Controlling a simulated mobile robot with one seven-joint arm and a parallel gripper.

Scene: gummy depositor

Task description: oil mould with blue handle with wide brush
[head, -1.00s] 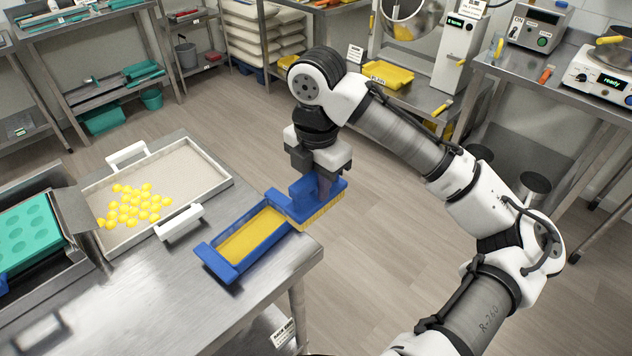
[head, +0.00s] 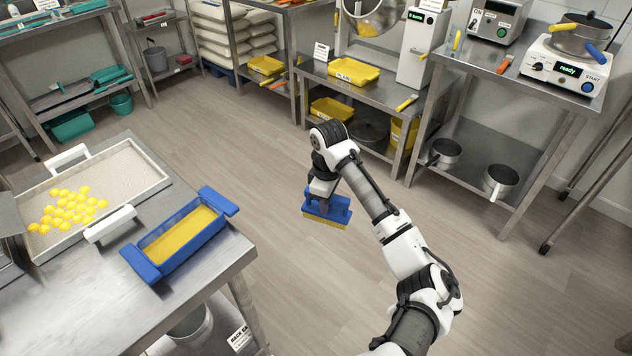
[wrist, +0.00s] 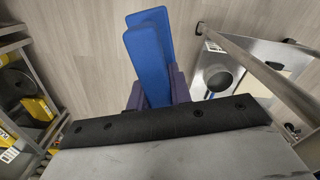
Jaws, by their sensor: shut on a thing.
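The wide brush, with a blue body and yellow bristles (head: 327,212), is in my gripper (head: 323,190), which is shut on it. The bristles face down, over open floor in the head view. In the wrist view the blue brush body (wrist: 150,50) sticks out between the fingers (wrist: 158,95). A blue trough (head: 183,240) with a yellow inside sits on the near steel table, left of the brush and apart from it.
The steel table (head: 95,295) also bears a pale tray (head: 125,165) of yellow gummies. Yellow trays (head: 355,72) lie on a back table. A heater marked "ready" (head: 565,70) carries a pan with a blue handle. The floor between is clear.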

